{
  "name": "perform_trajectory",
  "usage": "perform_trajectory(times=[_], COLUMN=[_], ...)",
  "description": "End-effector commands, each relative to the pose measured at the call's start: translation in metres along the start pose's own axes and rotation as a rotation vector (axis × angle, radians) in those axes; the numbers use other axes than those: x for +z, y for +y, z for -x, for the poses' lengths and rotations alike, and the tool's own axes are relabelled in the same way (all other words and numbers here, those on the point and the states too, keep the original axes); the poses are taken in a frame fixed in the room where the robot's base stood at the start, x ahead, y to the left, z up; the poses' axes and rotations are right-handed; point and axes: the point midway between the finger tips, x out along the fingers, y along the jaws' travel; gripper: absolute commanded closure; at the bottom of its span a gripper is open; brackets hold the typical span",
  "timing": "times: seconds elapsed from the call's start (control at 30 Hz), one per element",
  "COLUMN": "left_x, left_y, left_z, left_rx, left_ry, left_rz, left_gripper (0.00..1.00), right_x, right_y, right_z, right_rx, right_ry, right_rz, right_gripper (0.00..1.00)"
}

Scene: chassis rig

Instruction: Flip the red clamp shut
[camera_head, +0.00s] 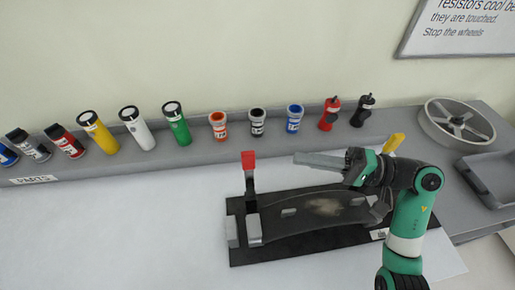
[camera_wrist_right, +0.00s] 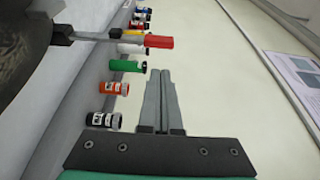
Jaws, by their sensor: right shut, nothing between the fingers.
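The red clamp's lever, with a red tip (camera_head: 249,160), stands upright at the left end of the black chassis rig (camera_head: 290,248). Its red tip also shows in the right wrist view (camera_wrist_right: 158,42), ahead of and slightly left of the fingers. My right gripper (camera_head: 298,159) is shut and empty. Its fingers point left toward the red tip at about the same height in the head view, with a gap between them. The shut fingers also show in the right wrist view (camera_wrist_right: 160,75). My left gripper is in neither view.
A yellow-tipped lever (camera_head: 394,143) stands at the rig's right end, partly behind my right arm. A grey shelf (camera_head: 200,163) along the wall holds several bottles and tubes. A wheel (camera_head: 457,122) and grey tray (camera_head: 490,180) are at right. The table left of the rig is clear.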

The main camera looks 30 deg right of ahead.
Motion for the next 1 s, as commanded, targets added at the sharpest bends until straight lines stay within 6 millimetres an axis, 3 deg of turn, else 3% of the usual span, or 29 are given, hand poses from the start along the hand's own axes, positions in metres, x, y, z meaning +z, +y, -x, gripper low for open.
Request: perform_trajectory(times=[0.37, 0.47, 0.8, 1.0], left_x=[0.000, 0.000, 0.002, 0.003], left_y=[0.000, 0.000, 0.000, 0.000], left_z=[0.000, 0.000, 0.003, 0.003], left_rx=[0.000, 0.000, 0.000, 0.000], left_ry=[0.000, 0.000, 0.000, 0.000], left_rz=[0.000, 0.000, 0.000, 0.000], left_gripper=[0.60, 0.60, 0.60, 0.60], right_x=[0.000, 0.001, 0.002, 0.001], right_y=[-0.002, -0.001, -0.002, -0.002], right_z=[-0.004, -0.016, -0.079, -0.099], right_rx=[-0.003, -0.002, -0.003, -0.003], right_ry=[-0.002, -0.004, -0.005, -0.003], right_rz=[0.001, 0.001, 0.002, 0.002], right_gripper=[1.00, 1.00, 1.00, 1.00])
